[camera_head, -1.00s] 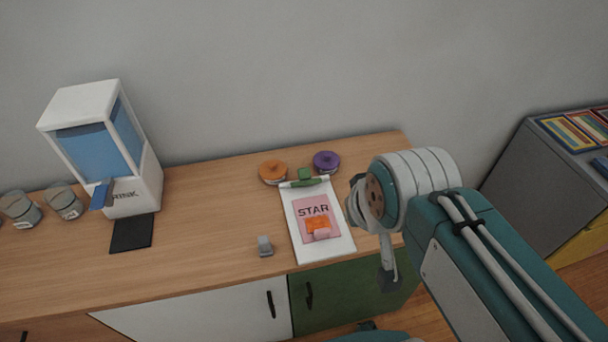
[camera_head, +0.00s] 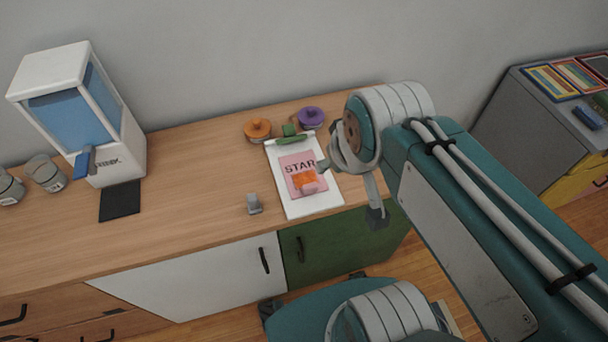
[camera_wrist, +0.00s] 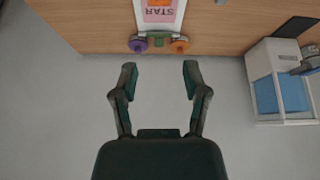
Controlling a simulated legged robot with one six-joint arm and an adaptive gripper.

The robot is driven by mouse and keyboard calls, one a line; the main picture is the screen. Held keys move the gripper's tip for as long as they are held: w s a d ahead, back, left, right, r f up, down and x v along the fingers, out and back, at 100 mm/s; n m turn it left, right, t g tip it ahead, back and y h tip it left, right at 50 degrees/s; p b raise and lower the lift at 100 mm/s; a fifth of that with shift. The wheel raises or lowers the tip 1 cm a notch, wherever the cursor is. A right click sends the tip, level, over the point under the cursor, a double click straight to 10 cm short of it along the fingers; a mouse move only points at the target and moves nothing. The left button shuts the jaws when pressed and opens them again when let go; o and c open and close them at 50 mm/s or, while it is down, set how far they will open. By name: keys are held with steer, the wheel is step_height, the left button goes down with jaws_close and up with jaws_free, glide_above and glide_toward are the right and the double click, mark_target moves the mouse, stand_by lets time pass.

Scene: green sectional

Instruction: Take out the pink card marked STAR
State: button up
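The pink card marked STAR (camera_head: 291,164) lies on a white clipboard (camera_head: 323,205) on the wooden cabinet top. A green clip (camera_head: 289,131) sits at the clipboard's far end. An orange piece (camera_head: 304,180) and a small pink piece are at the card's near edge. In the wrist view the card (camera_wrist: 158,14) appears upside down at the top edge, partly cut off. My gripper (camera_wrist: 158,76) is open and empty, with the clipboard beyond its fingertips. In the head view my arm's wrist is right of the clipboard, and one finger appears near the card's right side.
An orange round container (camera_head: 257,129) and a purple one (camera_head: 310,117) stand behind the clipboard. A small grey object (camera_head: 254,204) stands left of it. A drink dispenser (camera_head: 88,115), a black mat (camera_head: 121,201) and grey jars (camera_head: 45,173) are farther left. The wall rises behind.

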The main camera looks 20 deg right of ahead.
steer(key=w+f+n+g, duration=0.3)
steer(key=w+f+n, duration=0.3)
steer(key=w+n, duration=0.25)
steer(key=n+g, duration=0.2)
steer(key=n, duration=0.6)
glide_above(312, 185)
step_height(312, 185, down, 10)
steer(key=r, duration=0.1)
steer(key=shift+f+n, duration=0.35)
steer(key=shift+f, duration=0.55)
step_height(312, 185, down, 10)
steer(key=shift+r, duration=0.1)
steer(key=c, duration=0.9)
